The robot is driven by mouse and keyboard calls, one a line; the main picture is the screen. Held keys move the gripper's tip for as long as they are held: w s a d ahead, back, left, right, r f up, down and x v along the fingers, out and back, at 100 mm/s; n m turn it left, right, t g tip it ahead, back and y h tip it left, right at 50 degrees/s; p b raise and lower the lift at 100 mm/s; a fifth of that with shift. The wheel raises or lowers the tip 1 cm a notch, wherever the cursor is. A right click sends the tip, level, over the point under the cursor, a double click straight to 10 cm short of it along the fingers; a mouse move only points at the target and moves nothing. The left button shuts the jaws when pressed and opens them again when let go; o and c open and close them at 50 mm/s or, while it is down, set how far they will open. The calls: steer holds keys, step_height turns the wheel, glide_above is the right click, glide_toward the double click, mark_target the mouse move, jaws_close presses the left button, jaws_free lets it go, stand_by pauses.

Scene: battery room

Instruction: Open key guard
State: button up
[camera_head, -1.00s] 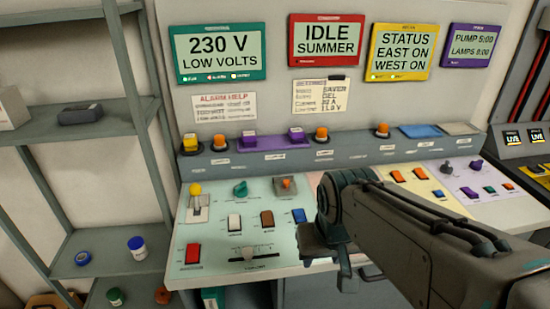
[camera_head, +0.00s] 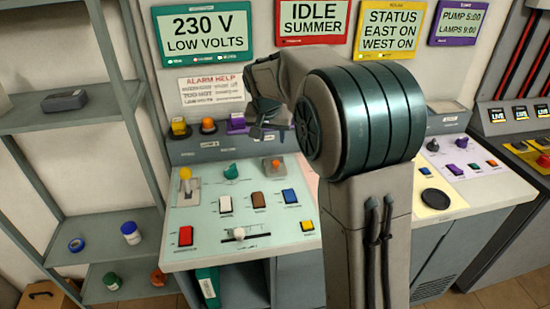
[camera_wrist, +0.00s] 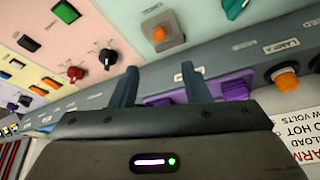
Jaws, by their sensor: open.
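No label reading key guard is legible. A purple plate with raised purple blocks lies on the sloped grey ledge, and one block (camera_head: 237,121) shows in the head view. In the wrist view the purple plate (camera_wrist: 160,98) shows between and behind my fingers, with a purple block (camera_wrist: 235,88) to the right. My gripper (camera_wrist: 160,80) is open, its two fingers apart with nothing held. In the head view my gripper (camera_head: 270,131) is over the ledge, just right of the purple block. My arm hides the rest of the plate. I cannot tell whether the fingers touch it.
Orange (camera_head: 208,125) and yellow (camera_head: 179,127) buttons stand left on the ledge. The desk below (camera_head: 200,213) carries a yellow-knobbed lever (camera_head: 185,179), a green knob (camera_head: 230,171), an orange-topped switch (camera_head: 272,167) and rockers. Screens hang above; shelves (camera_head: 85,115) stand left.

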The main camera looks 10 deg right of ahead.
mark_target(276, 162)
steer(key=p+x, duration=0.1)
steer(key=x, duration=1.2)
steer(key=shift+p, duration=0.3)
jaws_close()
